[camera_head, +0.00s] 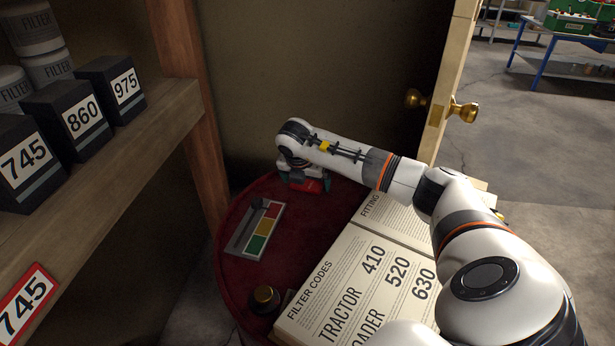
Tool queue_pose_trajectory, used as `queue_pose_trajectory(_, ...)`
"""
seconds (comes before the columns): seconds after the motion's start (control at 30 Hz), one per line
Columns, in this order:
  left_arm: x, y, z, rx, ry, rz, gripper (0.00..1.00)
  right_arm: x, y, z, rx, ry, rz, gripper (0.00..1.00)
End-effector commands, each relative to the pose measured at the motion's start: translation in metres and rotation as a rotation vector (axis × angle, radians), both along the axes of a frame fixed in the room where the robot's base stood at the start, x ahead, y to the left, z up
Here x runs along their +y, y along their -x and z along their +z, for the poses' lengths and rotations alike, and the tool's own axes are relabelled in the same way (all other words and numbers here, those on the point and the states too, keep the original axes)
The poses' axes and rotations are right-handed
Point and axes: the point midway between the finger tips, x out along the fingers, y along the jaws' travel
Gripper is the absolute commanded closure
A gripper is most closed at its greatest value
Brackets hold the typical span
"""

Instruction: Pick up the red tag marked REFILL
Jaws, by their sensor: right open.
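A small bright red piece (308,186), which looks like the red tag, lies at the far edge of the dark red round top. My right gripper partly covers it, and no REFILL lettering can be read. My right gripper (303,187) points down at this red piece, with its jaws open around or just above it; I cannot tell whether they touch it. My left gripper is not in view.
The dark red drum top (228,279) holds an open book (345,300), a tray with red, yellow and green blocks (257,230) and a dark round cap (264,298). Left is a wooden shelf (125,150) with numbered boxes. A door (452,85) stands behind right.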

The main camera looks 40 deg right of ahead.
Motion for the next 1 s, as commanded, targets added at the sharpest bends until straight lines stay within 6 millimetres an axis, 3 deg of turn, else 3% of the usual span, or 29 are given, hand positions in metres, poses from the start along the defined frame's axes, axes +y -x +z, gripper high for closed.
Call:
queue_pose_trajectory(0.1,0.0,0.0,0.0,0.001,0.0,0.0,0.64,0.0,0.0,0.0,0.0,0.0,0.0,0.0)
queue_pose_trajectory(0.4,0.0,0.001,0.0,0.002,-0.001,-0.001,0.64,0.0,0.0,0.0,0.0,0.0,0.0,0.45)
queue_pose_trajectory(0.7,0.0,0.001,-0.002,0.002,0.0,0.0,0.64,0.0,0.0,0.007,-0.002,0.0,-0.001,0.45)
queue_pose_trajectory(1.0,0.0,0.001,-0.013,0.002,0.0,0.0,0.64,0.0,-0.001,0.064,-0.005,0.0,0.0,0.45)
